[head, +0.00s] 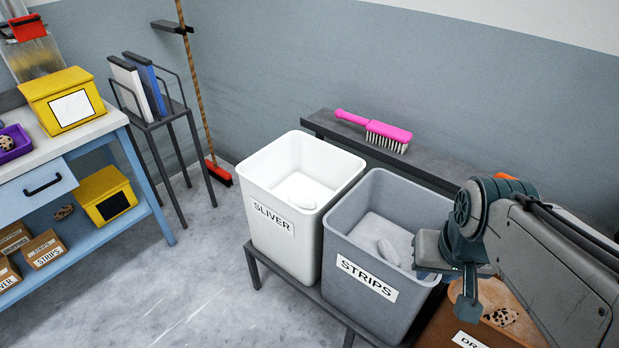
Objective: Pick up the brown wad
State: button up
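A brown, dark-speckled wad (500,316) lies in the brown box (515,335) at the lower right, partly cut off by my arm. Another speckled wad (64,212) lies on the lower shelf of the blue bench. A third speckled piece (8,143) sits in a purple tray (18,153) on the bench top. I cannot tell which one is the brown wad. My gripper (468,308) points down above the brown box, left of the wad there. Its fingers are seen edge-on, so their opening is hidden, and no held object shows.
A white SLIVER bin (265,220) and a grey STRIPS bin (345,290), each with a pale piece inside, stand on a dark stand left of my gripper. A pink brush (385,132) lies on the ledge behind. Floor (150,285) between bench (100,145) and bins is clear.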

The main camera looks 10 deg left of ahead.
aim_at(504, 317)
jog(key=z, duration=1.55)
jog(key=k, duration=0.35)
jog(key=u, duration=0.55)
jog(key=i, duration=0.5)
